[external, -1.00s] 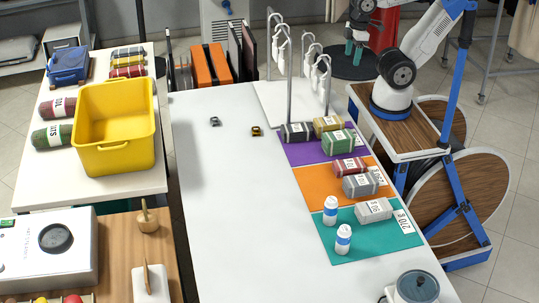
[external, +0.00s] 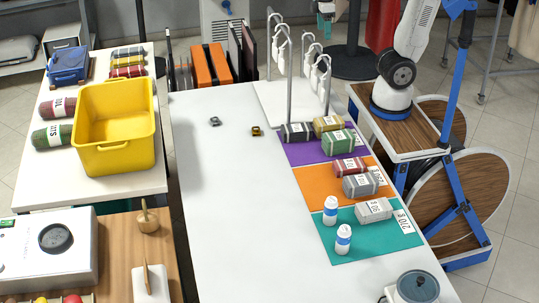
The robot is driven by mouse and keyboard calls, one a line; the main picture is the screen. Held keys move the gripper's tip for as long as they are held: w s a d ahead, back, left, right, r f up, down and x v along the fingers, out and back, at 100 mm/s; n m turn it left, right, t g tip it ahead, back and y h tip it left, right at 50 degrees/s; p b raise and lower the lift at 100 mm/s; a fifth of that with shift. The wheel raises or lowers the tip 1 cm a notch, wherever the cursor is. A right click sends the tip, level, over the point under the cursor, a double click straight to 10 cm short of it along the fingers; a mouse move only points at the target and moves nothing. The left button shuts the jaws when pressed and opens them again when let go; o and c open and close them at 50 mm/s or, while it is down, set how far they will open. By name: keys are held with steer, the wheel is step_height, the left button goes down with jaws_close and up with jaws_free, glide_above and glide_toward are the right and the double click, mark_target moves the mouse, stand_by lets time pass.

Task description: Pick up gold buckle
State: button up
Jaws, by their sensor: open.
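The gold buckle (external: 256,131) is a small, dark gold piece on the white table, left of the purple mat's back edge. My gripper (external: 325,24) shows only in part at the top of the external view, with teal fingertips behind the hanging rack. It is open and high up, well apart from the buckle, to the right of it and farther back. The upper part of the gripper is cut off by the picture's edge.
A silver buckle (external: 214,121) lies left of the gold one. A metal rack (external: 290,75) with white hangers stands between my gripper and the gold buckle. The table's left half is clear.

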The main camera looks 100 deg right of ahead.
steer(key=w+g, duration=0.2)
steer(key=w, duration=1.3)
steer(key=g, duration=0.2)
glide_above(255, 129)
steer(key=w, duration=0.4)
step_height(255, 129, down, 6)
steer(key=shift+m, duration=0.4)
steer(key=s+f, duration=0.1)
steer(key=f, duration=0.9)
steer(key=s+f, duration=0.1)
steer(key=f, duration=1)
steer(key=s+f, duration=0.1)
steer(key=f, duration=1)
steer(key=shift+s+a, duration=0.1)
steer(key=shift+s, duration=0.1)
steer(key=c, duration=1.1)
